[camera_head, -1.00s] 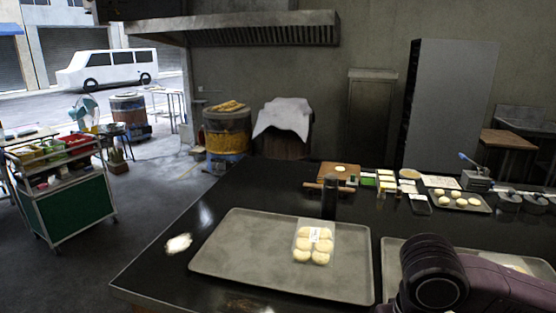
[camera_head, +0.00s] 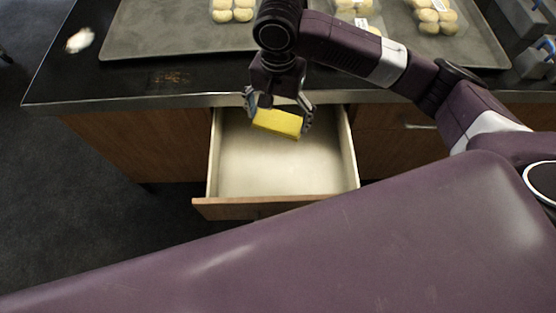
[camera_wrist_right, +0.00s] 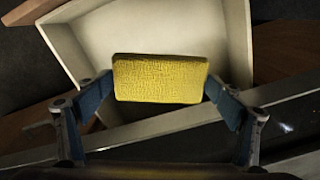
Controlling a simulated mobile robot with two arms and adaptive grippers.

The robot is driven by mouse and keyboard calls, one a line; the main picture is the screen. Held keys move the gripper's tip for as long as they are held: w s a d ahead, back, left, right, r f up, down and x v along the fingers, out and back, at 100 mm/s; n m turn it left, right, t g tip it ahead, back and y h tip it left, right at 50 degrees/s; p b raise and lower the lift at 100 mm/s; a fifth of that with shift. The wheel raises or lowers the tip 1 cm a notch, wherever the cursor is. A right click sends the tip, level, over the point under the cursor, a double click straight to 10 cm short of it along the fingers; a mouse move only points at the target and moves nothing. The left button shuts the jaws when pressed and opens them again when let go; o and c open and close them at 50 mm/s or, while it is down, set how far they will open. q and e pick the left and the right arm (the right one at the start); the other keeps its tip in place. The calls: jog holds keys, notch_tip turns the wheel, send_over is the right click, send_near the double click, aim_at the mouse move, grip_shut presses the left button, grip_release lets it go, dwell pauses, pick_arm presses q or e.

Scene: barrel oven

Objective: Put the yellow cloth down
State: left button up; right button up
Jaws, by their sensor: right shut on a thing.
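The yellow cloth (camera_head: 278,122) looks like a thick folded block. My right gripper (camera_head: 279,112) is shut on it, with a finger at each end. The cloth is held over the back part of an open, empty drawer (camera_head: 265,172), near the counter's front edge. In the right wrist view the cloth (camera_wrist_right: 160,79) sits between the blue fingertips, with the pale drawer (camera_wrist_right: 165,30) beyond it. The cloth's height above the drawer floor is hard to tell. My left gripper is not in view.
The black counter (camera_head: 60,75) runs above the drawer. A white patch (camera_head: 80,40) lies at the counter's left. Dark floor (camera_head: 50,190) shows at left.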

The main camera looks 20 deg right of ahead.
aim_at(278, 161)
notch_tip(278, 161, down, 19)
jog(key=shift+f+b, duration=0.1)
jog(key=shift+b, duration=0.4)
jog(key=o, duration=1)
jog(key=shift+f, duration=0.1)
jog(key=shift+o, duration=0.2)
notch_tip(278, 161, up, 12)
jog(key=shift+r+p, duration=0.2)
jog(key=shift+p, duration=0.1)
